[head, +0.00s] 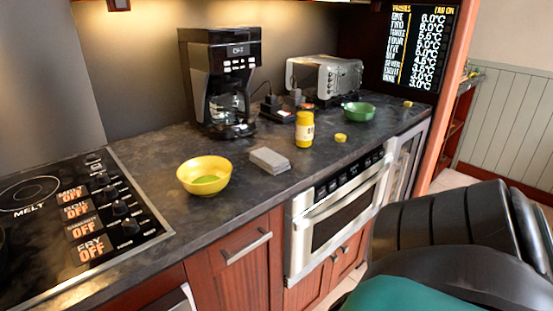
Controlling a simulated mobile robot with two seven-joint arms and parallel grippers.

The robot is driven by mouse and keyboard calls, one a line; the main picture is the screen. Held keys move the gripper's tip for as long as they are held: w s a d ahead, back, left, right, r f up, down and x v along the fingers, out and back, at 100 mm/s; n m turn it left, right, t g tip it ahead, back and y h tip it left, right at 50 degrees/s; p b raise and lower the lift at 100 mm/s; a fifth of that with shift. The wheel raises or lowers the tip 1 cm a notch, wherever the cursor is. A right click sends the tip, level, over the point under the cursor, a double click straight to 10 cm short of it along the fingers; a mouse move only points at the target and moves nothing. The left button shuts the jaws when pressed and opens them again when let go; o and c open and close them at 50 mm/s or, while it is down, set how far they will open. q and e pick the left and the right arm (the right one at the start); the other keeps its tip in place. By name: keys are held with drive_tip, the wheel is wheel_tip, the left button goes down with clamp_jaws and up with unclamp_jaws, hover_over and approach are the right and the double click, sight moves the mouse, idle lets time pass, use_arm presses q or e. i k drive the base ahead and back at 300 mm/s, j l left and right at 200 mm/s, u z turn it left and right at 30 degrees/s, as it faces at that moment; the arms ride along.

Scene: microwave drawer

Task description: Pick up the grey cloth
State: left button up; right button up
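A small grey, flat, rectangular piece (270,159), which looks like the folded grey cloth, lies on the dark countertop (150,147) near its front edge. A large black and teal part of my own body fills the lower right of the head view. Neither of my grippers is in view.
The yellow bowl (204,171) is left of the cloth and the jar (305,129) right. A green bowl (359,112), toaster (325,76) and coffee maker (218,82) stand behind. A stove (75,210) is left. The microwave drawer (338,213) is below the counter.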

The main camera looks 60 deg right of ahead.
sight(271, 161)
drive_tip(key=z, duration=1.8)
drive_tip(key=i+l+u, duration=0.1)
drive_tip(key=l, duration=0.25)
drive_tip(key=i+l+u, duration=0.25)
drive_tip(key=l, duration=0.5)
drive_tip(key=i+l+u, duration=0.1)
drive_tip(key=i+l, duration=0.15)
drive_tip(key=l, duration=0.15)
drive_tip(key=i+l+u, duration=0.15)
drive_tip(key=l, duration=0.25)
